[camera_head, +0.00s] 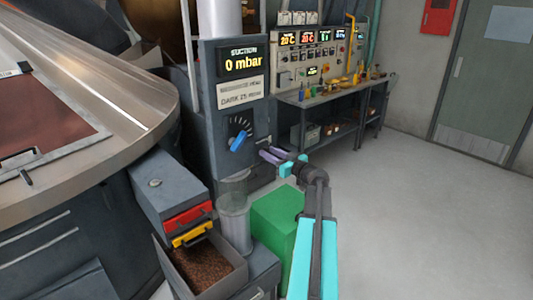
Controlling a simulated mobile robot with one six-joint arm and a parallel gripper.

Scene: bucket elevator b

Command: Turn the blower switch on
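A dark grey suction cabinet (212,110) stands in the middle, its display (243,62) reading "0 mbar". A blue pointer knob (238,140) sits on a dial on its front. A small lever-like part (265,141) sticks out to the right of the dial; it may be the blower switch, but no label can be read there. My gripper (264,152) has purple fingers that point left at the cabinet, just below this part. I cannot tell whether they touch it. The fingers are small and partly overlap, so their opening is unclear. Nothing shows between them.
A green box (277,222) stands below my arm. A clear cylinder (233,222) and a bin of brown granules (204,268) are below the cabinet. A large metal drum (110,105) fills the left. A workbench (335,97) stands behind. Floor is free at right.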

